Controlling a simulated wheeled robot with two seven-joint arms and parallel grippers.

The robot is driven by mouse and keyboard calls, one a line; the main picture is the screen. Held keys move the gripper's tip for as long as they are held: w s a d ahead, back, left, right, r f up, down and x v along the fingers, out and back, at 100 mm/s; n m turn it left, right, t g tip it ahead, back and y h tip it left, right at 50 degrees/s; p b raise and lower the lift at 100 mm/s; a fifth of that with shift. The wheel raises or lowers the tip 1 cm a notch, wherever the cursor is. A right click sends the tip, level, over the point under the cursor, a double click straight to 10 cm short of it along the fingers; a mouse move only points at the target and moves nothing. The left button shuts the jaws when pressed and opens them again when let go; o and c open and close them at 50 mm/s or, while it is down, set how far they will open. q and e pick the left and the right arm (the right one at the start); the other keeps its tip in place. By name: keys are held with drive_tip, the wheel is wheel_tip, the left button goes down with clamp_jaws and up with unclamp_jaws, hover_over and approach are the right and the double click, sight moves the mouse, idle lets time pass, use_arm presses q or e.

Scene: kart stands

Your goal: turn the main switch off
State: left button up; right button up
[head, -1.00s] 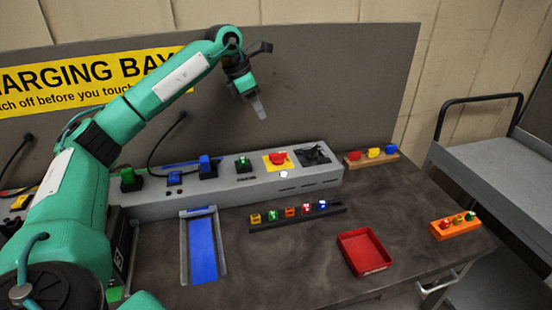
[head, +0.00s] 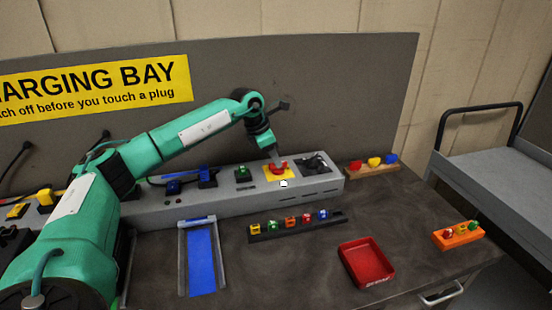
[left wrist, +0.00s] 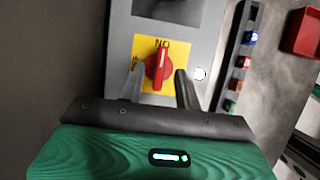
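The main switch is a red rotary knob (head: 279,167) on a yellow plate on top of the long grey console. In the left wrist view the knob (left wrist: 160,62) has its bar lined up with the lettering at the plate's far edge, which reads as an upside-down ON. A second mark by the left finger is partly hidden. My left gripper (head: 275,155) is just above the knob, pointing down. In the left wrist view the open fingers (left wrist: 158,70) stand one on each side of the knob, with gaps showing. My right gripper is not in view.
The grey console (head: 225,208) also carries a green switch (head: 242,173), blue plugs (head: 207,177) and a black socket (head: 314,162). In front are a block rail (head: 295,230), a red tray (head: 366,262) and a blue slide (head: 202,262). The table between them is clear.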

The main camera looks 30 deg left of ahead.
use_arm(q)
drive_tip(key=shift+x, duration=0.8)
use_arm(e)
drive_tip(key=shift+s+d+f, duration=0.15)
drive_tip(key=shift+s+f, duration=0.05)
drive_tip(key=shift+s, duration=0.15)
use_arm(q)
clamp_jaws()
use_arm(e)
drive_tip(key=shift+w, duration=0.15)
